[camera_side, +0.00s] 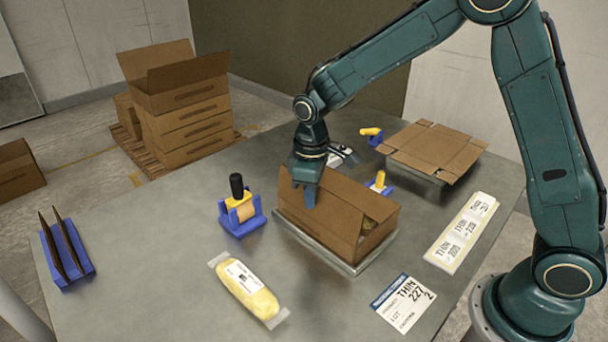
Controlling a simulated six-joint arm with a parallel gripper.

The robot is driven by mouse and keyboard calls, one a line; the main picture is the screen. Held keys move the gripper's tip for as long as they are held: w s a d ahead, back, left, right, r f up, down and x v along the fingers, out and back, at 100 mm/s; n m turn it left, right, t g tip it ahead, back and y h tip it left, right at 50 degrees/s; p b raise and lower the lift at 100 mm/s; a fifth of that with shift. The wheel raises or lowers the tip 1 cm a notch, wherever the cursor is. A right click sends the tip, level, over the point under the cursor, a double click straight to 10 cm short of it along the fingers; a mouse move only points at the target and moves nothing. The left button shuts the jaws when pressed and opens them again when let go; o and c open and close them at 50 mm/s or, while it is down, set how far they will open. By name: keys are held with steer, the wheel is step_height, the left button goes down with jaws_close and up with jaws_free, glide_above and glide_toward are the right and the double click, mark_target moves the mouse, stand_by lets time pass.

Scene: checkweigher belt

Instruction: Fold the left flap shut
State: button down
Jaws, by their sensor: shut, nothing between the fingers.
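An open brown carton (375,241) stands on a metal plate (318,251) in the middle of the table. Its far right side rises as a tall panel, and a little of something yellowish shows inside at the right end. My gripper (310,203) is shut and empty, pointing down at the carton's left end. It overlaps the left end in the picture and hides much of the left flap. I cannot tell whether the fingers touch the flap or how far it is folded.
A bagged yellow item (248,291) lies in front. A flattened carton (434,148) lies behind right. Label sheets (463,233) and a printed card (404,303) lie right. A blue rack (66,256) stands far left.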

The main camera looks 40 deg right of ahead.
stand_by(0.3)
steer(key=shift+d+f, duration=0.25)
steer(key=shift+d, duration=0.7)
steer(key=shift+d+f, duration=0.2)
steer(key=shift+d, duration=0.7)
steer(key=shift+f, duration=0.1)
steer(key=shift+d+f, duration=1.25)
steer(key=shift+f, duration=0.1)
